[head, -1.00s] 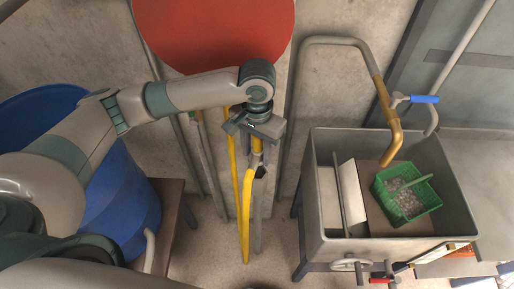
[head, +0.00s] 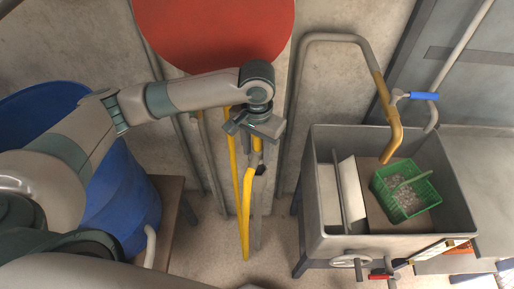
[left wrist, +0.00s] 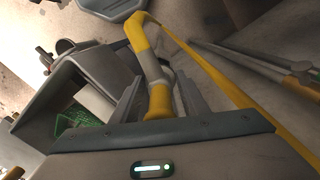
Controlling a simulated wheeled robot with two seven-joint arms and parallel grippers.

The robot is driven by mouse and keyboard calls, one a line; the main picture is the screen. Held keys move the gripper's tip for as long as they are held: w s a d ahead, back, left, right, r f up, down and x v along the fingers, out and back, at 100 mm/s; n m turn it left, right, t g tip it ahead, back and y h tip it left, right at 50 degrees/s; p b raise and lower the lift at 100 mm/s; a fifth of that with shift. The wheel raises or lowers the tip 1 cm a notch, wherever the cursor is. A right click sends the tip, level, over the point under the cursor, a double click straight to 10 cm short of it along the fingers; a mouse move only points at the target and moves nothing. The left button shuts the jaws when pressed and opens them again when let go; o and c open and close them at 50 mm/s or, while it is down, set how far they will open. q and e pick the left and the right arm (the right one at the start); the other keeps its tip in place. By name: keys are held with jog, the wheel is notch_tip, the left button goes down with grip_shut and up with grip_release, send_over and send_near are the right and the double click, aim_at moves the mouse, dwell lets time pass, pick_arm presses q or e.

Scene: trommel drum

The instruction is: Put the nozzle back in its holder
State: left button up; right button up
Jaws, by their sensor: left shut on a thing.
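My left gripper (head: 258,135) points down in front of the concrete wall, in the middle of the head view. It is shut on the nozzle (left wrist: 158,88), a yellow and grey bent pipe piece between the fingers in the left wrist view. A yellow hose (head: 245,205) hangs in a long loop below the gripper, and it also shows in the left wrist view (left wrist: 225,84). The gripper and wrist cover the top of the nozzle in the head view. I cannot make out the holder clearly. My right gripper is not in view.
A grey basin (head: 313,215) with a green basket (head: 425,192) stands to the right, with a bent pipe (head: 388,105) over it. A blue barrel (head: 128,205) is at left. A red disc (head: 215,30) is above my arm. Bare floor lies below the hose.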

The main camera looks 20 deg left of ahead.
aim_at(257, 158)
pick_arm(q)
jog(key=shift+f, duration=0.6)
jog(key=shift+f, duration=0.35)
jog(key=shift+f, duration=0.35)
jog(key=shift+f+p, duration=0.3)
jog(key=shift+f, duration=0.25)
jog(key=shift+f, duration=1)
